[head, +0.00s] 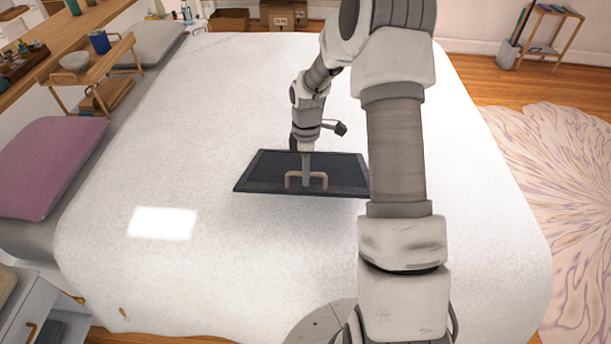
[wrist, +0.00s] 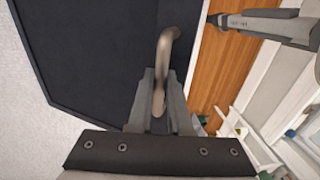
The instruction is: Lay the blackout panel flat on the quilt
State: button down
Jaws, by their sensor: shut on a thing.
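The blackout panel (head: 262,172) is a dark, flat rectangle with a raised rim and a beige U-shaped handle (head: 290,179). It is over the middle of the white quilt (head: 190,130), face up and close to level. A soft shadow lies along its near edge; I cannot tell whether any edge touches the quilt. My gripper (head: 306,182) is shut on the handle from above. In the wrist view, the fingers (wrist: 160,108) close around the handle (wrist: 166,55), with the dark panel (wrist: 90,50) beyond. My arm hides the panel's right end in the head view.
The quilt is bare around the panel, with a bright patch at left. A purple pillow (head: 48,165) and a wooden tray table (head: 85,70) with a bowl and blue mug are at left. A patterned rug (head: 560,190) lies on the floor at right.

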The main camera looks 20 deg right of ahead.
jog(key=shift+f+b, duration=0.1)
jog(key=shift+b, duration=0.4)
jog(key=shift+a+t+h+b, duration=0.1)
jog(key=shift+t+h+b, duration=0.2)
jog(key=shift+t+b, duration=0.5)
jog(key=t+b, duration=0.1)
jog(key=b, duration=0.3)
jog(key=shift+t+h, duration=0.3)
jog(key=shift+h, duration=0.1)
jog(key=t+b, duration=0.1)
jog(key=b, duration=0.3)
jog(key=shift+t+h+b, duration=0.3)
jog(key=shift+h+b, duration=0.1)
notch_tip(320, 180, down, 14)
jog(key=b, duration=1)
jog(key=shift+f+b, duration=0.35)
jog(key=shift+b, duration=0.15)
jog(key=c, duration=0.8)
grip_release()
jog(key=shift+o, duration=0.2)
jog(key=shift+s, duration=0.1)
